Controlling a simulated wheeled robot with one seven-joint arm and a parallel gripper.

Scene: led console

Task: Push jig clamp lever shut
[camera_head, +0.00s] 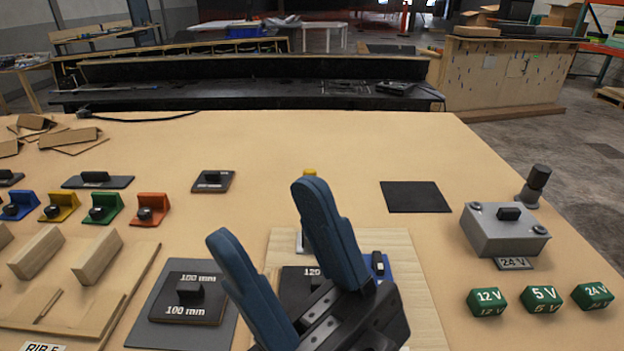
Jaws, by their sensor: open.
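My gripper (266,212) is open and empty, its two blue fingers reaching up and left over the work board. A light wooden board (400,250) lies under and behind it. An upright piece with a yellow tip (309,172) shows just behind the right fingertip and looks like the clamp lever. Grey metal below it shows between the fingers. Most of this piece is hidden by the right finger, so I cannot tell its angle or whether the finger touches it. A dark block marked 120 (297,281) sits on the board, partly covered by my gripper.
A black 100 mm block (190,291) on a dark plate lies left. A blue part with a black top (378,264) is right of my gripper. A grey 24 V box (504,231) and green voltage blocks (541,298) stand right. A flat black pad (415,196) lies behind.

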